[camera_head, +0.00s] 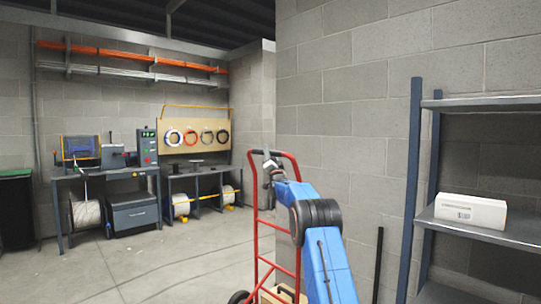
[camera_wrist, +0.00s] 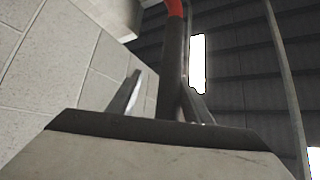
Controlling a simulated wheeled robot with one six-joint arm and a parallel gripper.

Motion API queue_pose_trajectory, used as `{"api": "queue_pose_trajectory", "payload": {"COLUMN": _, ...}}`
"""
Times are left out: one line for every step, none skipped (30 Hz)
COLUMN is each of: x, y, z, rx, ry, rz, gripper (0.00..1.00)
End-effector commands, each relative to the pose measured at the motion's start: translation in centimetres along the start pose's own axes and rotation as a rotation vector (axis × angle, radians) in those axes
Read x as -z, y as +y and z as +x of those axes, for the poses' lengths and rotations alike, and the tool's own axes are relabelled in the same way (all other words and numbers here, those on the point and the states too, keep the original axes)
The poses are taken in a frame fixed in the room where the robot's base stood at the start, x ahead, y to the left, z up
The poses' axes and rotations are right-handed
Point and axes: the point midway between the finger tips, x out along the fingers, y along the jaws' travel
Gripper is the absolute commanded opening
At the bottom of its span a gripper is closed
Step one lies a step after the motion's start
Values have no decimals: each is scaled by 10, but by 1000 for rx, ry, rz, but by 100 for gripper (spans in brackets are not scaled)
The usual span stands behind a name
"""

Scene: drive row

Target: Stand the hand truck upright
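The red hand truck (camera_head: 256,225) stands in the middle of the head view, its rails close to vertical; I cannot tell how far it leans toward or away from me. A black wheel (camera_head: 239,297) shows at its lower left. My gripper (camera_head: 268,157) is at its top handle. In the wrist view, the dark grip of the handle (camera_wrist: 173,65), with a red part above it, runs up between the two fingers of my gripper (camera_wrist: 160,78). The fingers are apart, with a gap at the left finger; the grip appears nearer the right finger.
A brown box (camera_head: 281,294) sits low on the hand truck. A block wall (camera_head: 330,110) stands close behind it. A shelf rack (camera_head: 470,234) with a white box (camera_head: 470,211) is at right. Workbenches (camera_head: 110,172) line the far left wall. The floor (camera_head: 170,262) at left is clear.

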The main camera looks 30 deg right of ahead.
Motion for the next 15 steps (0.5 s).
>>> {"api": "queue_pose_trajectory", "payload": {"x": -1, "y": 1, "z": -1, "rx": -2, "ry": -2, "rz": 0, "gripper": 43}}
{"api": "queue_pose_trajectory", "payload": {"x": -1, "y": 1, "z": -1, "rx": -2, "ry": -2, "rz": 0, "gripper": 43}}
{"api": "queue_pose_trajectory", "payload": {"x": -1, "y": 1, "z": -2, "rx": -2, "ry": -2, "rz": 0, "gripper": 43}}
{"api": "queue_pose_trajectory", "payload": {"x": -1, "y": 1, "z": -3, "rx": -2, "ry": -2, "rz": 0, "gripper": 43}}
{"api": "queue_pose_trajectory", "payload": {"x": -1, "y": 1, "z": -4, "rx": -2, "ry": -2, "rz": 0, "gripper": 43}}
{"api": "queue_pose_trajectory", "payload": {"x": -1, "y": 1, "z": -7, "rx": -2, "ry": -3, "rz": 0, "gripper": 43}}
{"api": "queue_pose_trajectory", "payload": {"x": -2, "y": 2, "z": -10, "rx": -3, "ry": -3, "rz": 0, "gripper": 43}}
{"api": "queue_pose_trajectory", "payload": {"x": -1, "y": 1, "z": -12, "rx": -2, "ry": -3, "rz": 0, "gripper": 43}}
{"api": "queue_pose_trajectory", "payload": {"x": -1, "y": 1, "z": -17, "rx": -2, "ry": -2, "rz": 0, "gripper": 43}}
{"api": "queue_pose_trajectory", "payload": {"x": -1, "y": 1, "z": -21, "rx": -2, "ry": -2, "rz": 0, "gripper": 43}}
{"api": "queue_pose_trajectory", "payload": {"x": -1, "y": 1, "z": -25, "rx": -3, "ry": -3, "rz": 0, "gripper": 43}}
{"api": "queue_pose_trajectory", "payload": {"x": -1, "y": 1, "z": -31, "rx": -3, "ry": -2, "rz": 1, "gripper": 43}}
{"api": "queue_pose_trajectory", "payload": {"x": -1, "y": 1, "z": -36, "rx": -3, "ry": -3, "rz": 1, "gripper": 43}}
{"api": "queue_pose_trajectory", "payload": {"x": 0, "y": 1, "z": -41, "rx": -3, "ry": -2, "rz": 1, "gripper": 43}}
{"api": "queue_pose_trajectory", "payload": {"x": 0, "y": 1, "z": -48, "rx": -3, "ry": -2, "rz": 0, "gripper": 43}}
